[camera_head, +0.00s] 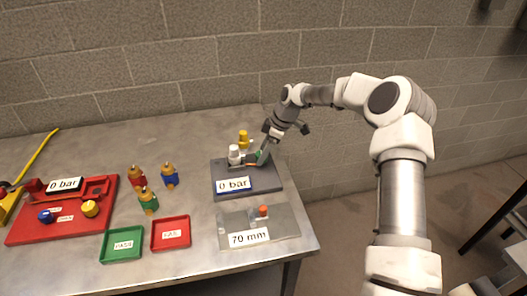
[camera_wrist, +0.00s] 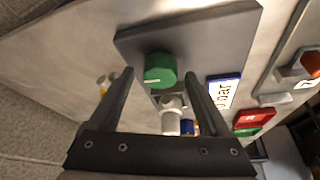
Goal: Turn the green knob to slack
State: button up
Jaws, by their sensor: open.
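The green knob (camera_wrist: 160,69) sits on a dark grey plate (camera_wrist: 205,32) in the wrist view, between and slightly beyond my fingertips, with gaps to both sides. In the head view the green knob (camera_head: 262,155) is mostly hidden by my gripper (camera_head: 258,161). My gripper (camera_wrist: 159,75) is open and empty, its two dark fingers on either side of the knob in the picture. I cannot tell how deep the knob is between them. A blue-framed "0 bar" label (camera_head: 234,184) lies on the plate.
A white knob (camera_head: 234,152) and a yellow knob (camera_head: 243,138) stand close to my gripper. In front is a grey "70 mm" plate (camera_head: 283,229). Left are several coloured fittings (camera_head: 148,201), a green tray (camera_head: 106,259), a red tray (camera_head: 156,245) and a red panel (camera_head: 25,229). A block wall stands behind.

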jog(key=v, duration=1.7)
jog(key=shift+r, duration=0.2)
jog(key=s+a+r+m+t+h, duration=0.15)
jog(key=s+r, duration=0.25)
jog(key=s, duration=0.4)
jog(key=s+r+m+t+h, duration=0.1)
jog(key=s+r+m, duration=0.2)
jog(key=s+r, duration=0.3)
jog(key=s+r+m+t+h, duration=0.1)
jog(key=s+r+m+h, duration=0.15)
jog(key=s, duration=0.65)
jog(key=s+d+f+m, duration=0.1)
jog(key=s+d+m, duration=0.2)
jog(key=s, duration=0.4)
jog(key=s+d+f+m+t, duration=0.1)
jog(key=s+d+f+m, duration=0.1)
jog(key=s+d+m, duration=0.2)
jog(key=s+m, duration=0.2)
jog(key=s, duration=0.2)
jog(key=shift+d+f+y, duration=0.15)
jog(key=shift+f+y, duration=0.1)
jog(key=shift+y, duration=0.05)
